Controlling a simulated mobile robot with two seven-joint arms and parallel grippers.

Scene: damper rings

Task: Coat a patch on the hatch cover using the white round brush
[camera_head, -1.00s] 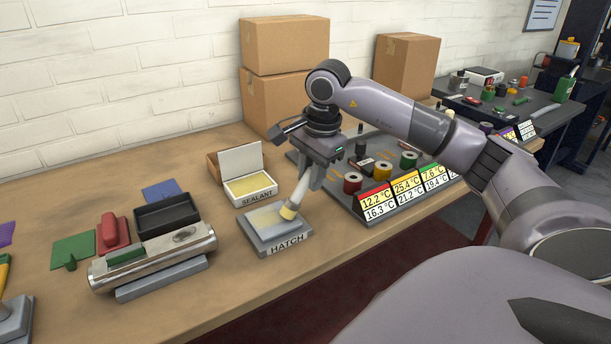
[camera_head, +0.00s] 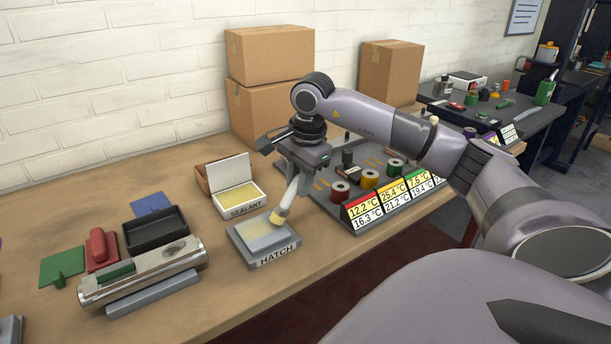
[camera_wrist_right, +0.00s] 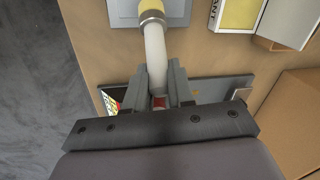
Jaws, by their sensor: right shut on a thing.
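The white round brush (camera_head: 287,203) is in my right gripper (camera_head: 297,172), which is shut on its handle. The brush tilts down to the left, and its yellowish tip is over the right part of the hatch cover (camera_head: 277,257), a grey plate labelled HATCH. A pale yellowish patch (camera_head: 258,240) shows on the plate's top. I cannot tell whether the tip touches it. In the right wrist view the brush (camera_wrist_right: 155,55) runs from between the fingers (camera_wrist_right: 160,92) to the plate's edge (camera_wrist_right: 121,12). The open SEALANT box (camera_head: 242,206), with yellow inside, stands behind the hatch. My left gripper is not in view.
A metal cylinder (camera_head: 150,274) on a grey base and a black tray (camera_head: 155,229) stand left of the hatch. A rack with coloured spools (camera_head: 368,179) and temperature labels stands to the right. Cardboard boxes (camera_head: 270,54) are at the wall. Bare table lies in front of the hatch.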

